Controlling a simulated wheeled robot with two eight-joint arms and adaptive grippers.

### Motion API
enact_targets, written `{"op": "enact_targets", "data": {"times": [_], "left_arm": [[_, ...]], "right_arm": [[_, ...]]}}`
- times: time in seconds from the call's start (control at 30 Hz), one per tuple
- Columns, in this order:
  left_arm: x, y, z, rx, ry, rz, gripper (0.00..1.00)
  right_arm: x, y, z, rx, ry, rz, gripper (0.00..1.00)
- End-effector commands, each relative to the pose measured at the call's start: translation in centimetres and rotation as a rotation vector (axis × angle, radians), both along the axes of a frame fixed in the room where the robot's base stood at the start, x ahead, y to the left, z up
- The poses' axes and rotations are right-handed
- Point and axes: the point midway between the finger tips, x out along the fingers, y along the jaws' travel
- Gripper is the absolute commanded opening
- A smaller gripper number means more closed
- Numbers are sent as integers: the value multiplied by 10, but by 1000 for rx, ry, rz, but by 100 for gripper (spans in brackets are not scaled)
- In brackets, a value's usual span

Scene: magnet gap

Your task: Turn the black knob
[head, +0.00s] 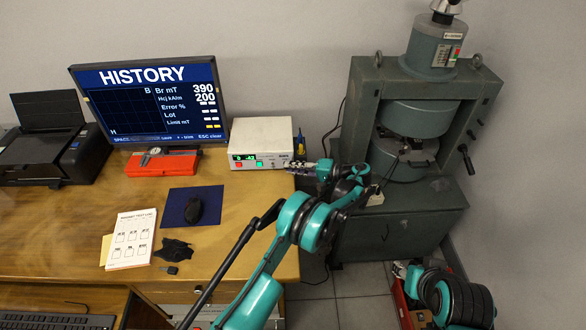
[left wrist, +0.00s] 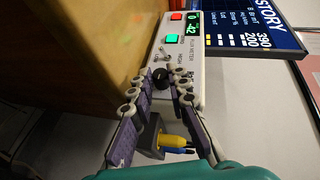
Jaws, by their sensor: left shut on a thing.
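The black knob (left wrist: 160,76) is on the front panel of the white flux meter (head: 261,135), near one end of the panel. The meter also shows in the left wrist view (left wrist: 196,50), with a green display, a red and a green button and small toggle switches. My left gripper (left wrist: 163,78) has its two fingers around the knob, one on each side, shut on it. In the head view my left gripper (head: 293,166) reaches the meter's lower right corner and hides the knob.
A mouse pad (head: 178,207) lies in front. A large grey press (head: 420,130) stands right.

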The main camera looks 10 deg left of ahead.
Motion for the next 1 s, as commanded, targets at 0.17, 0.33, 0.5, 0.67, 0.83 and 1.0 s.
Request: {"op": "enact_targets", "data": {"times": [0.17, 0.33, 0.5, 0.67, 0.83, 1.0], "left_arm": [[0, 0, -1, -2, 0, -1, 0], [0, 0, 0, -2, 0, 0, 38], [0, 0, 0, -1, 0, 0, 38], [-1, -9, 2, -2, 0, -1, 38], [-5, -40, 9, -1, 0, -4, 38], [-10, -76, 17, -1, 0, -3, 38]], "right_arm": [[0, 0, 0, 0, 0, 0, 40], [0, 0, 0, 0, 0, 0, 40], [0, 0, 0, 0, 0, 0, 40], [0, 0, 0, 0, 0, 0, 40], [0, 0, 0, 0, 0, 0, 40], [0, 0, 0, 0, 0, 0, 40]]}}
